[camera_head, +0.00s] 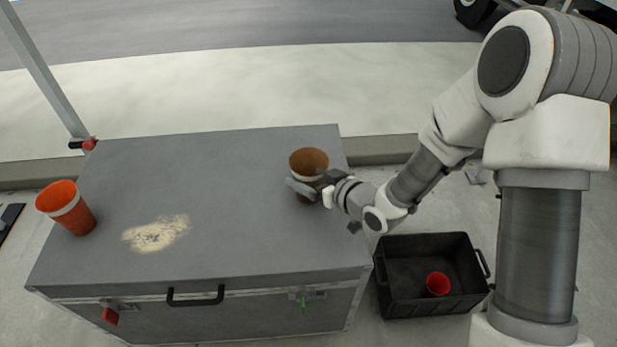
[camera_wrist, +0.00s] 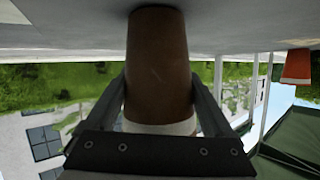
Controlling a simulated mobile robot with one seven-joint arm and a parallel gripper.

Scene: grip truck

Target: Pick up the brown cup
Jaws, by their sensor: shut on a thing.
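The brown cup (camera_head: 309,159) stands near the right end of the grey case's lid in the head view, with its open rim up. It has a pale band below the rim. My gripper (camera_head: 305,188) reaches it from the right and is shut around its side. In the wrist view, which is upside down, the brown cup (camera_wrist: 158,65) fills the middle between the two fingers of my gripper (camera_wrist: 162,95). The cup's base meets the grey surface at the top of that view. I cannot tell any gap there.
The grey case (camera_head: 240,235) bears an orange cup (camera_head: 66,207) at its left end, also in the wrist view (camera_wrist: 296,66). A pale stain (camera_head: 157,234) marks the lid. A black crate (camera_head: 400,300) with a red cup (camera_head: 438,284) inside stands on the ground at right.

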